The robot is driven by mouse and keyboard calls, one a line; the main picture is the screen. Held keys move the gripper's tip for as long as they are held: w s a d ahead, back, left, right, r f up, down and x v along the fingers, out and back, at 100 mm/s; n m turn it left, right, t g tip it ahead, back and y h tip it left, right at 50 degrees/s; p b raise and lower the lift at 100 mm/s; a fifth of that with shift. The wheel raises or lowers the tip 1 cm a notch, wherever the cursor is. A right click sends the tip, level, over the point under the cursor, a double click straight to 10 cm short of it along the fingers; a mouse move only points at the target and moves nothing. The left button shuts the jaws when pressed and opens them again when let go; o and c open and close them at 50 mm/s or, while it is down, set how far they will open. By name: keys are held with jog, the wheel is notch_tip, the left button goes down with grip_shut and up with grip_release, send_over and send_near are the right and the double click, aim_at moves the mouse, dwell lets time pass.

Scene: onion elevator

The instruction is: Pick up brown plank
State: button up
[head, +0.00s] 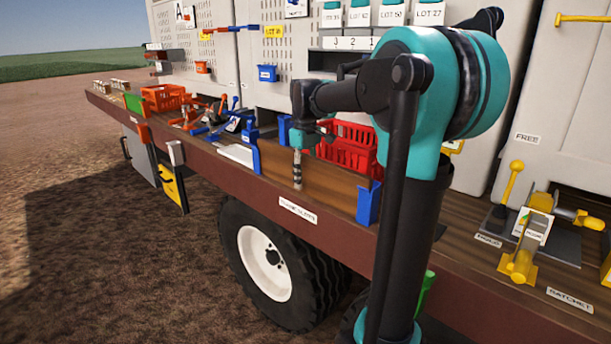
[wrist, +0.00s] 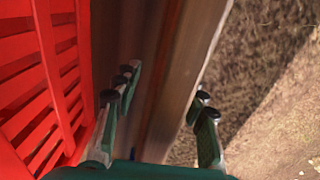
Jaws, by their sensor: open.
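The brown plank (head: 325,188) stands on its long edge along the front of the trailer shelf, between blue brackets. My gripper (head: 297,180) points down at the plank's left part in the head view, with a finger showing in front of the plank's outer face. In the wrist view my gripper (wrist: 160,98) is open, and the plank (wrist: 182,75) runs lengthwise between its spread fingers. I see no clear grip on the plank. The far finger is hidden in the head view.
A red crate (head: 347,146) stands close behind the plank and fills the left of the wrist view (wrist: 35,90). Blue brackets (head: 368,204) stand at the plank's ends. Orange and blue tools (head: 215,128) lie to the left. Open ground (wrist: 265,85) lies outside the shelf.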

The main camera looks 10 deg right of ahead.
grip_shut()
jog(key=shift+r, duration=0.1)
dwell(0.5)
